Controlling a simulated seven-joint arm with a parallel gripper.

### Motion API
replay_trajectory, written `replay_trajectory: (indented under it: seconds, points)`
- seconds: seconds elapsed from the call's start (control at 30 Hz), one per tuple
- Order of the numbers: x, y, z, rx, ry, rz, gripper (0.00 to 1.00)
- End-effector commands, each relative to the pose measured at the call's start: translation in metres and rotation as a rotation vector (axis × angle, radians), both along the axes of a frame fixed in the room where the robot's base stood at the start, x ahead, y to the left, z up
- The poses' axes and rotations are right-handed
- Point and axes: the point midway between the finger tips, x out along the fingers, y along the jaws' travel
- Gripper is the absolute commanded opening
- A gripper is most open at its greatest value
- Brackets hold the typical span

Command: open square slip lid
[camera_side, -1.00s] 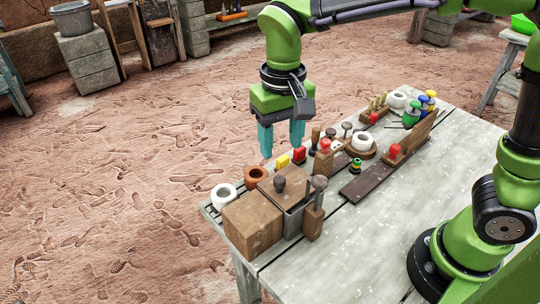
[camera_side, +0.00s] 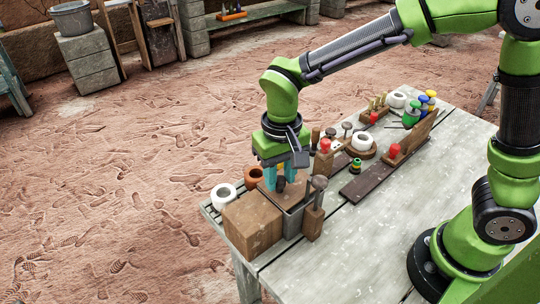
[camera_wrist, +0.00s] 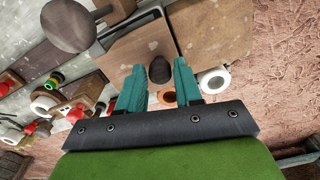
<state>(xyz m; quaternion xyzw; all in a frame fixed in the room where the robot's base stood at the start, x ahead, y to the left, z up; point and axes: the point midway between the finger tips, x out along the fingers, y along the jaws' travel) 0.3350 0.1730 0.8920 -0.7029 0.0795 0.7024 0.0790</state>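The square slip lid (camera_side: 291,197) is a brown square plate with a dark round knob (camera_wrist: 159,70). It sits on a grey square container (camera_side: 293,222) near the front left of the table. My gripper (camera_side: 280,182) points down over the lid. Its two teal fingers are apart, one on each side of the knob. In the wrist view, a gap shows between the knob and each finger of my gripper (camera_wrist: 160,74). The side view partly hides the knob behind the fingers.
A brown block (camera_side: 252,224) stands left of the container, and a wooden holder with a dark-headed tool (camera_side: 314,212) stands right. A white ring (camera_side: 224,197) and an orange-brown ring (camera_side: 254,176) lie behind. The table's front right is clear.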

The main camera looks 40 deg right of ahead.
Motion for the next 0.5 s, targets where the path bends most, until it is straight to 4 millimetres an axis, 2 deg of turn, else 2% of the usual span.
replay_trajectory:
  seconds: [0.03, 0.2, 0.5]
  points:
    - [0.0001, 0.0000, 0.0001, 0.000, 0.000, 0.000, 0.26]
    - [0.0001, 0.0000, 0.0003, 0.000, 0.000, 0.000, 0.00]
    - [0.0003, 0.0043, 0.0003, 0.000, 0.000, 0.003, 0.00]
